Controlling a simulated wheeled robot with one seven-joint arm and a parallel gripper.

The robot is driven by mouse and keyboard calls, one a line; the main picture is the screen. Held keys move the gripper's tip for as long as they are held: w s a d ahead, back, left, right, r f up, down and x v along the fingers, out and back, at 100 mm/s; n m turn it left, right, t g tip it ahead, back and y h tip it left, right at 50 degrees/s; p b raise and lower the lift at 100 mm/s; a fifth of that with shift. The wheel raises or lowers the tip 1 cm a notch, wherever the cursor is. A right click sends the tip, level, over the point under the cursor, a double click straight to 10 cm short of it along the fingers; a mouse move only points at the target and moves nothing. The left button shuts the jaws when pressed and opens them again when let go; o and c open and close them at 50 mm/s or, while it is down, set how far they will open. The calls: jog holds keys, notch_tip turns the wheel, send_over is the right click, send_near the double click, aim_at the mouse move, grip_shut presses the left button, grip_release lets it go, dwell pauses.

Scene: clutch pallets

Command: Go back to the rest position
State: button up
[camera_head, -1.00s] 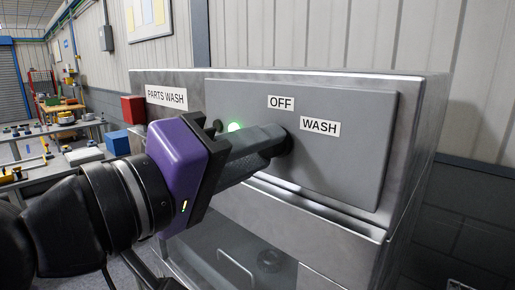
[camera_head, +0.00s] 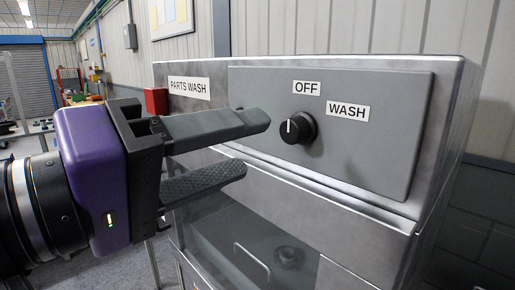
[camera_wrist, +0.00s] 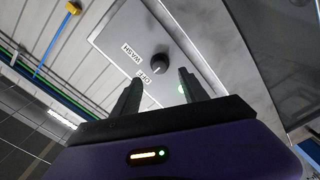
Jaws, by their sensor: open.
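My gripper (camera_head: 256,146) is open and empty, its two dark fingers apart, in front of the parts washer's grey control panel (camera_head: 375,165). The black knob (camera_head: 298,128) is just to the right of the fingertips, clear of them. Its white mark points up, near the OFF label (camera_head: 306,88); the WASH label (camera_head: 348,111) is to its right. In the wrist view the knob (camera_wrist: 160,64) shows beyond and between the fingers (camera_wrist: 158,86), with a green light (camera_wrist: 182,89) by one finger. That light is hidden in the head view.
The metal washer cabinet (camera_head: 440,130) fills the right. Its lower front has a window with a handle (camera_head: 252,262). A red box (camera_head: 156,101) is at the washer's left edge. Benches stand far left, with open floor before the shutter (camera_head: 22,85).

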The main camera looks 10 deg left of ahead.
jog(key=shift+s+a, duration=0.2)
jog(key=shift+s, duration=0.05)
